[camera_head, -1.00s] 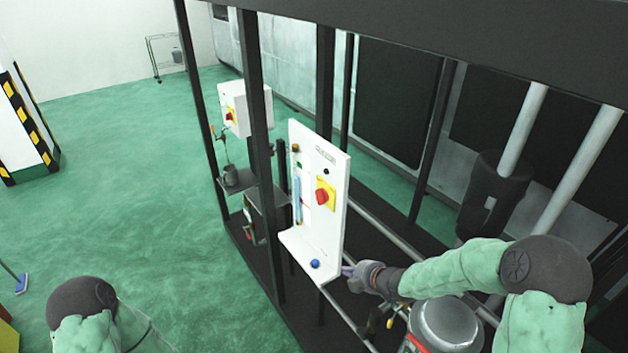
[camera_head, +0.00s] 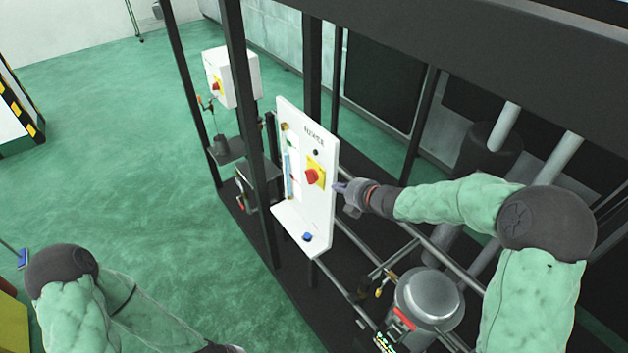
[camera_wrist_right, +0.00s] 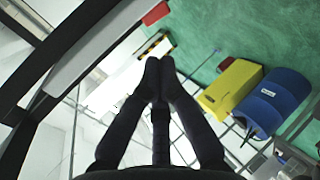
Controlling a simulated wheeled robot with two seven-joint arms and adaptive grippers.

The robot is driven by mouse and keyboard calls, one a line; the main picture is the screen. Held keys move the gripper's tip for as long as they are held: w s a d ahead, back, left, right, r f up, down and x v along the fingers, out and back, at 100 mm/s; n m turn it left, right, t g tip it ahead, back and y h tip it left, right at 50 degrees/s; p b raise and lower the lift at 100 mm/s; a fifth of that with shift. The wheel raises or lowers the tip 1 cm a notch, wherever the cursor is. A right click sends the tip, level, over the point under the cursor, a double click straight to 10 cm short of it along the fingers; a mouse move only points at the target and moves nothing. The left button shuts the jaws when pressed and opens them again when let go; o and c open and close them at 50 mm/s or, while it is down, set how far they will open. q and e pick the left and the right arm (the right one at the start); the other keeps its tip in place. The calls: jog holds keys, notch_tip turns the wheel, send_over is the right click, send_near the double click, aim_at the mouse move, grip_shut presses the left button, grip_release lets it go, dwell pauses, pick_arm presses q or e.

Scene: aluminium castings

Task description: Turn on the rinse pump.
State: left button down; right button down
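A white panel (camera_head: 290,218) with dark lettering, apparently "RINSE", stands in the black frame. It carries a red rotary switch on a yellow plate (camera_head: 317,167), with the red knob (camera_head: 311,177) facing left. A blue button (camera_head: 307,237) sits on its lower ledge. My right gripper (camera_head: 338,187) is at the panel's right edge, just right of the switch; contact cannot be told. In the right wrist view my right gripper's fingers (camera_wrist_right: 159,62) meet at the tips with nothing visible between them. A dark end of my left arm, perhaps the left gripper (camera_head: 222,348), barely shows at the bottom edge.
Black posts (camera_head: 247,110) stand left of and behind the panel. A second white box (camera_head: 236,80) with a red-yellow switch is farther back. A metal canister (camera_head: 428,300) and pipes lie below my right arm.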

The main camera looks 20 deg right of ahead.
aim_at(310, 180)
jog(key=p+x, duration=0.2)
jog(key=x, duration=1.2)
